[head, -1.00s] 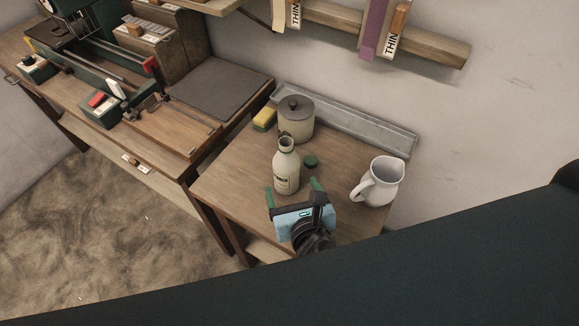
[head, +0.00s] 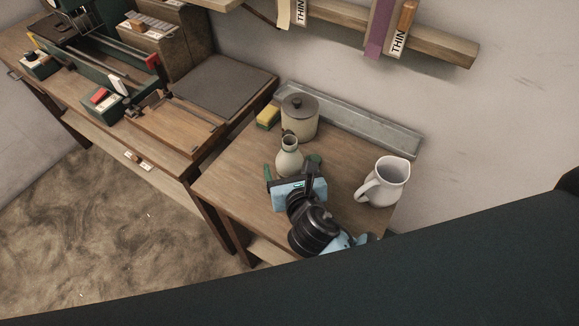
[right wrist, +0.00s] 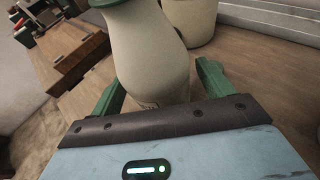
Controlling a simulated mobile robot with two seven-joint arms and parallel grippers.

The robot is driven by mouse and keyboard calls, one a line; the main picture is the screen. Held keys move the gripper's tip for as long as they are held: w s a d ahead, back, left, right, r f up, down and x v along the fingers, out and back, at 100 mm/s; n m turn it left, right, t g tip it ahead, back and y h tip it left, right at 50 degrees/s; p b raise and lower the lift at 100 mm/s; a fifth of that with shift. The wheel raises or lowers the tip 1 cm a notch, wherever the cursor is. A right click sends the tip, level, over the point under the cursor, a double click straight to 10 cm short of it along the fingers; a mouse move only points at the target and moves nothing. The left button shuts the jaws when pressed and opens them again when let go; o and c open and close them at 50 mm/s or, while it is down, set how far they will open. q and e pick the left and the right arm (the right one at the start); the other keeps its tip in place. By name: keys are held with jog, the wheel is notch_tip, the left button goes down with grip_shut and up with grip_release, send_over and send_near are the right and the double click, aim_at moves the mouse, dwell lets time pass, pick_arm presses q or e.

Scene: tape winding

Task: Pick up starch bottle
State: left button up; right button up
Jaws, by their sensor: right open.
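The starch bottle (head: 289,161), cream-coloured with a narrow open neck, stands upright on the small wooden table. My right gripper (head: 292,168) is open, with its green fingers on either side of the bottle's body. In the right wrist view, the bottle (right wrist: 152,55) is between the two spread fingers (right wrist: 160,88). A gap shows on the right side; whether the left finger touches is unclear. The gripper hides the bottle's lower part and label in the head view. My left gripper is not in view.
A lidded crock (head: 299,117) and a yellow sponge (head: 267,117) stand behind the bottle. A white pitcher (head: 386,182) is to its right. A metal trough (head: 350,128) runs along the wall. A workbench with equipment (head: 120,95) is at left.

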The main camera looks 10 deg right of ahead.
jog(key=c, duration=1.3)
jog(key=shift+r, duration=0.15)
